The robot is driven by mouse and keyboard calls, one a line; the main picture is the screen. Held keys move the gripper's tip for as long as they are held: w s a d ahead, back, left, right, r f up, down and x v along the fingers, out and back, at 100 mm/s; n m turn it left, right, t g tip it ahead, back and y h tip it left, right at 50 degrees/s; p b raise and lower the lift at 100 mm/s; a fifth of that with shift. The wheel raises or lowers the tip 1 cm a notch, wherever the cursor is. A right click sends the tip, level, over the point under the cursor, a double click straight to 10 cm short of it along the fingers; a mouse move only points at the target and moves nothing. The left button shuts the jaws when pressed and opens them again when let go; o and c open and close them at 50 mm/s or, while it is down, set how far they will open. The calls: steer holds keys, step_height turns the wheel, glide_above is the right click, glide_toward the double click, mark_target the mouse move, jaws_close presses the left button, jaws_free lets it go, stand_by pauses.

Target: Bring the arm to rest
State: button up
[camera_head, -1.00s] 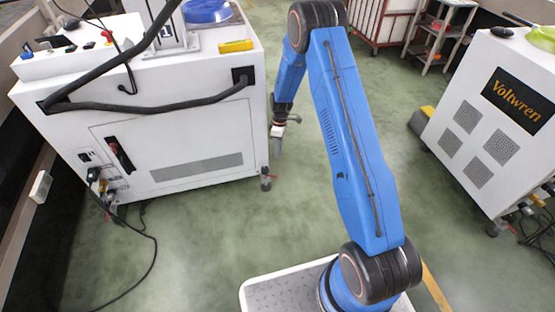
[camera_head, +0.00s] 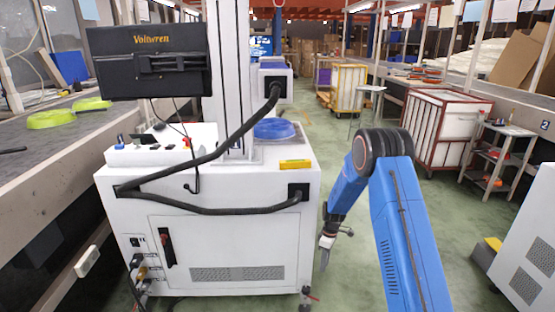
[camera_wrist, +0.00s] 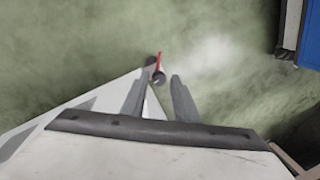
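My blue arm (camera_head: 400,235) is bent, with its elbow up and its forearm sloping down to the left. My gripper (camera_head: 325,262) hangs low in the head view, just right of the white cabinet (camera_head: 235,243). In the wrist view the two grey fingers of my gripper (camera_wrist: 157,80) stand apart with a gap between them. No held object shows between them. The white cabinet's corner and a caster with a red lever (camera_wrist: 158,68) lie below the fingers.
On the cabinet are a blue round item (camera_head: 273,129) and a yellow block (camera_head: 295,164). A conveyor (camera_head: 60,145) runs along the left. A red-framed cart (camera_head: 440,130) and a grey shelf stand (camera_head: 497,160) are at the right. Green floor (camera_head: 335,125) lies clear behind the arm.

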steer(key=s+d+r+m+t, duration=0.15)
steer(key=s+r, duration=0.45)
steer(key=r, duration=0.6)
steer(key=s+r+m+t, duration=0.1)
steer(key=s+r+m, duration=0.1)
steer(key=s+r, duration=0.65)
steer(key=s+r+m+t, duration=0.1)
steer(key=s+r+m, duration=0.15)
steer(key=r, duration=1.15)
steer(key=s+d+r+m+t, duration=0.1)
steer(key=s+r+m, duration=0.2)
steer(key=s, duration=1.2)
steer(key=s+d+r+m+t+h, duration=0.1)
steer(key=s+r, duration=0.4)
steer(key=s, duration=1)
steer(key=shift+d+r+m+t, duration=0.2)
steer(key=shift+r+m+t, duration=0.3)
steer(key=shift+m, duration=0.5)
